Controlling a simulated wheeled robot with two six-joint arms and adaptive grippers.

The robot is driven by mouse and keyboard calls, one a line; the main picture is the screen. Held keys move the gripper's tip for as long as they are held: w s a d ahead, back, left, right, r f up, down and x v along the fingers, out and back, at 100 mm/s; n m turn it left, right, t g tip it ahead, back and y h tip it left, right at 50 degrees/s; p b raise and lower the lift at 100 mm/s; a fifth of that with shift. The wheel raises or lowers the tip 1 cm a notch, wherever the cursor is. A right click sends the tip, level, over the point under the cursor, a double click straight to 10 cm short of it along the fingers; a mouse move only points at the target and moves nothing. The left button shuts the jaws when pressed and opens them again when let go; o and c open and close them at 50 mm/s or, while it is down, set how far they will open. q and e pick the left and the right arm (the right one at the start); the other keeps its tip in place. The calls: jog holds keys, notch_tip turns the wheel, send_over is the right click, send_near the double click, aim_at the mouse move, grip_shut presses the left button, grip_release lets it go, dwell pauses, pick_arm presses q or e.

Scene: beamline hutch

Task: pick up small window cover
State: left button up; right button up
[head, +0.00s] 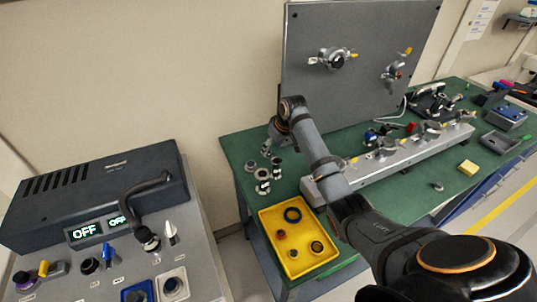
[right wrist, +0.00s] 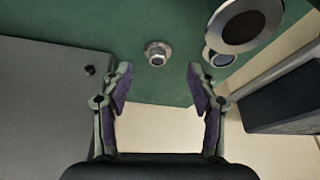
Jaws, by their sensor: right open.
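My right gripper (head: 272,158) reaches over the far left corner of the green table, below its bent wrist. In the right wrist view its two purple-padded fingers (right wrist: 160,90) stand wide apart with nothing between them. A small round metal piece (right wrist: 157,53) with a raised centre lies on the green top, just beyond the fingertips and near their midline. It may be the small window cover, but I cannot tell for sure. A larger metal ring with a dark centre (right wrist: 240,22) lies to its right. My left gripper is not in view.
A yellow tray (head: 269,228) with a blue ring and other round parts sits at the table's near left edge. An upright grey panel (head: 365,85) and a long metal rail (head: 380,167) stand to the right. A control console (head: 100,190) is at left.

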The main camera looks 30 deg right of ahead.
aim_at(270, 154)
jog(key=x, duration=0.4)
jog(key=shift+d+f+p, duration=0.1)
jog(key=shift+d+p, duration=0.05)
jog(key=shift+p, duration=0.15)
jog(key=c, duration=1.2)
jog(key=shift+s, duration=0.15)
grip_shut()
